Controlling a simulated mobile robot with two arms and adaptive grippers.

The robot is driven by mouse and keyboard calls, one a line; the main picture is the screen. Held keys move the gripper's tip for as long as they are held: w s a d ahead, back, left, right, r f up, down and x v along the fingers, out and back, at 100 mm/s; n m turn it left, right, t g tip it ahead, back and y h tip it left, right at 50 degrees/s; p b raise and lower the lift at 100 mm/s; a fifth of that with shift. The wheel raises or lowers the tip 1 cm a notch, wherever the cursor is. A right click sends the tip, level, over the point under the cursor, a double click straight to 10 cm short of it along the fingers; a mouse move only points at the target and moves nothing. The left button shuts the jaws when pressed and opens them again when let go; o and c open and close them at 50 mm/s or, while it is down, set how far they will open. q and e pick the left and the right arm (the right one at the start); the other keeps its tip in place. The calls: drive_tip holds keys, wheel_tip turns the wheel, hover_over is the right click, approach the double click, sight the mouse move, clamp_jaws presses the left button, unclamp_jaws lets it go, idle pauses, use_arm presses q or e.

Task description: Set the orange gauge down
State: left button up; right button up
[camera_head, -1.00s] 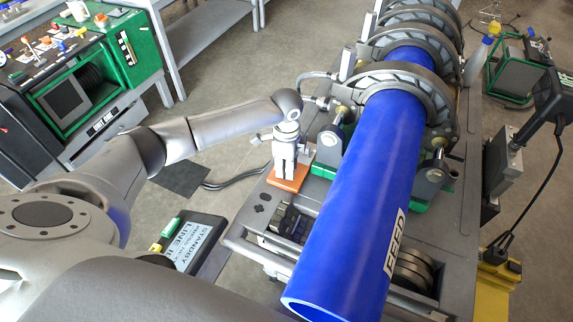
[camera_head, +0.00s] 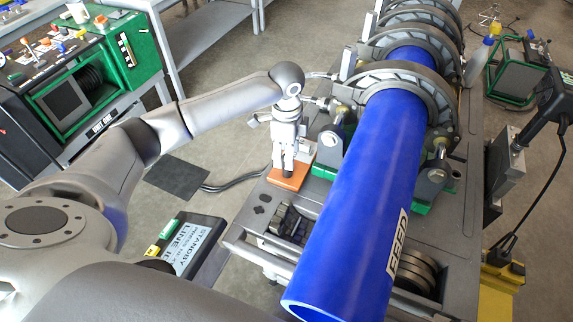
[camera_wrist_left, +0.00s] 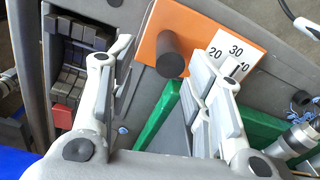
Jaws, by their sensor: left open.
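The orange gauge (camera_head: 287,178) is a flat orange plate lying on the grey deck of the cart (camera_head: 258,212), near its left edge. In the left wrist view the gauge (camera_wrist_left: 205,22) shows a dark round knob (camera_wrist_left: 173,55) and a white scale marked 20, 30 and 40. My left gripper (camera_head: 284,166) points down over the gauge. In the left wrist view its fingers (camera_wrist_left: 172,68) are spread apart, with the knob showing between them and nothing gripped. The right finger covers part of the scale. My right gripper is out of view.
A long blue pipe (camera_head: 370,190) lies in the ring clamps (camera_head: 400,85) just right of the gauge. Dark blocks sit in a slot (camera_head: 287,224) on the cart in front. A standby panel (camera_head: 192,246) is left of the cart. Open floor lies to the left.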

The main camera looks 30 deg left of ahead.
use_arm(q)
wheel_tip(320, 180, up, 6)
drive_tip(key=shift+f+b, duration=0.1)
drive_tip(key=shift+b, duration=0.35)
